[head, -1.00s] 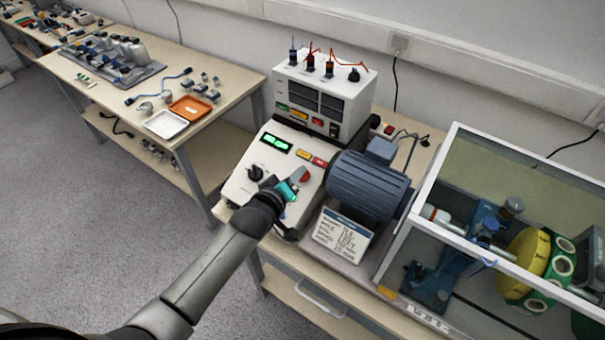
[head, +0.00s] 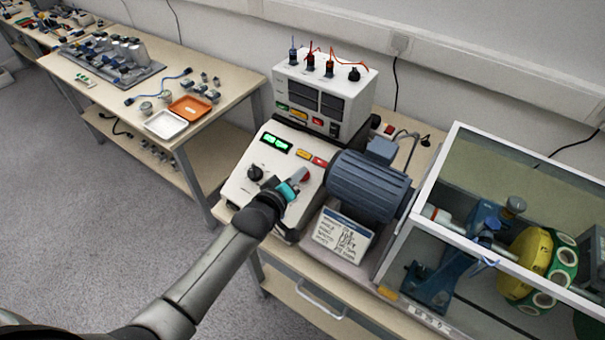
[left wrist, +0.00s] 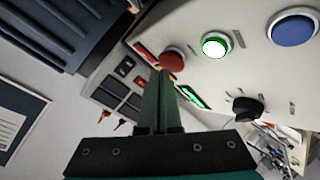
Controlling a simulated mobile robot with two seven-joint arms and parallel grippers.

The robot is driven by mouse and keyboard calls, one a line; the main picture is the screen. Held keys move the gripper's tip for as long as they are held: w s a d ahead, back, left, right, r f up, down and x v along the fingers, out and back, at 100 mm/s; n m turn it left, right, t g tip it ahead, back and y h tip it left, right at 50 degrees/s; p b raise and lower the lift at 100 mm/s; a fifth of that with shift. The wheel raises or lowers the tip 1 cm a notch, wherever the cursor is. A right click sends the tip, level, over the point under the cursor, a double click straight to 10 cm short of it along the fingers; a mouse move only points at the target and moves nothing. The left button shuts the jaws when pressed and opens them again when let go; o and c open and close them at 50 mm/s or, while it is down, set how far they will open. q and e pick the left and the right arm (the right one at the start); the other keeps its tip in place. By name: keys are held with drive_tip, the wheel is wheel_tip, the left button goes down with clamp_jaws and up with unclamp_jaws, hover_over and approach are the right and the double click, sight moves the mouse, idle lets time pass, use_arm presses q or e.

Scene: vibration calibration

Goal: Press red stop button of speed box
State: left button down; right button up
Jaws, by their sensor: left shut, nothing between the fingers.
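The speed box (head: 238,190) is a white sloped console with a lit green display (head: 276,143) and a black knob (head: 255,173). Its red stop button (head: 305,173) is at the right of the panel, partly hidden by my left gripper (head: 298,179). In the left wrist view the red button (left wrist: 173,58) is a round cap just beyond the shut, empty fingertips (left wrist: 160,74). The tips overlap its near edge in the picture; I cannot tell whether they touch it. A lit green button (left wrist: 215,45) and a blue button (left wrist: 293,27) sit beside it. My right gripper is not in view.
A blue motor (head: 368,185) stands close to the right of the panel, with a label card (head: 342,236) in front. A meter box (head: 352,112) with cables stands behind. A clear-walled enclosure (head: 408,232) holds a yellow-green rotor (head: 535,265). Another bench (head: 100,85) is at left.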

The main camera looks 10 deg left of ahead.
use_arm(q)
drive_tip(key=shift+w+f+b, duration=0.15)
drive_tip(key=shift+f+b, duration=0.15)
drive_tip(key=shift+f, duration=0.05)
idle(0.3)
idle(0.4)
drive_tip(key=shift+s+r+p, duration=0.35)
drive_tip(key=shift+r+p, duration=0.35)
drive_tip(key=shift+p, duration=0.3)
drive_tip(key=shift+r, duration=0.1)
drive_tip(key=r+p, duration=0.1)
drive_tip(key=p, duration=0.1)
drive_tip(key=s+r+p, duration=0.1)
drive_tip(key=r+p, duration=0.1)
drive_tip(key=s+a+r+p, duration=0.1)
drive_tip(key=shift+r+p, duration=0.2)
drive_tip(key=shift+p, duration=0.2)
drive_tip(key=shift+d, duration=0.1)
